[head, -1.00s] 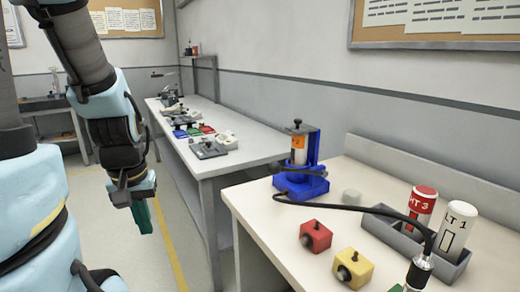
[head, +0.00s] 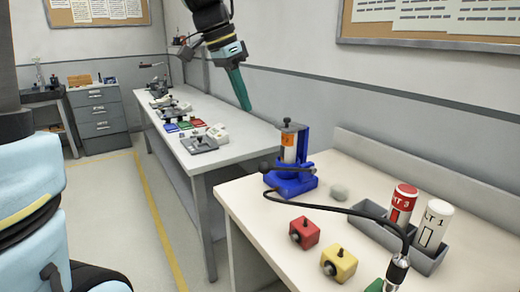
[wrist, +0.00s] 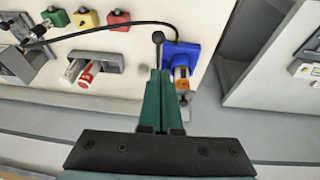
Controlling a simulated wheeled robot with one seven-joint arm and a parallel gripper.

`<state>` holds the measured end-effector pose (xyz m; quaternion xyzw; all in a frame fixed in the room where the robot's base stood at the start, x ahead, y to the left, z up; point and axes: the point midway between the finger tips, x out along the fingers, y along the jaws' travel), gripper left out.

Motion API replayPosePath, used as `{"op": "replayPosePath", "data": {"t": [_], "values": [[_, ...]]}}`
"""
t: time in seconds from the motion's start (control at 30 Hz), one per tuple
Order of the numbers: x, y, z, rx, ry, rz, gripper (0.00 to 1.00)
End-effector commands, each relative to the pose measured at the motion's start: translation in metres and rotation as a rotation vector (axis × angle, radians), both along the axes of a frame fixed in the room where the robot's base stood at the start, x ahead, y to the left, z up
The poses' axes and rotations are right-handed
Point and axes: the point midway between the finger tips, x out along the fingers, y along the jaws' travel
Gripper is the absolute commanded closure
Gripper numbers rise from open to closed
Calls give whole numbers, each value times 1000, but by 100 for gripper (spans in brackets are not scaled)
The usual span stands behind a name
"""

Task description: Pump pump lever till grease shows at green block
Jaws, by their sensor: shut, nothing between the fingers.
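The blue pump (head: 291,184) stands at the back left of the near bench, with an orange-labelled cylinder (head: 288,153). Its dark lever ends in a round knob (head: 265,168) left of the cylinder. In the wrist view, the knob (wrist: 158,37) shows just beyond my fingertips, beside the pump (wrist: 180,52). My gripper (head: 247,107) is shut and empty, its green fingers pointing down, above the pump and apart from it. The green block (head: 375,286) is cut off at the bottom edge; the wrist view shows it too (wrist: 56,17). I cannot make out grease there.
A black hose (head: 340,211) curves from the pump to a metal coupler (head: 397,270) by the green block. Red (head: 304,232) and yellow (head: 339,264) blocks sit in front. A grey tray (head: 376,234) holds red and white cartridges. A pale lump (head: 339,192) lies beside the pump.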

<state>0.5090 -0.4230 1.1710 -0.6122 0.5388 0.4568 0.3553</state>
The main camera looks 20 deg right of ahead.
Motion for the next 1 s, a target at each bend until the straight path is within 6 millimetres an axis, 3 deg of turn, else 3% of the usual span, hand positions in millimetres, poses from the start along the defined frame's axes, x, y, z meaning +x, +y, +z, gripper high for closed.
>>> {"op": "replayPosePath", "data": {"t": [0.17, 0.33, 0.8, 1.0], "values": [[0, 0, -2, 0, 0, 2, 100], [0, -5, -17, 2, 4, 3, 100], [-2, -34, -103, 4, 4, 4, 100], [-4, -37, -127, 2, 1, 4, 100]]}}
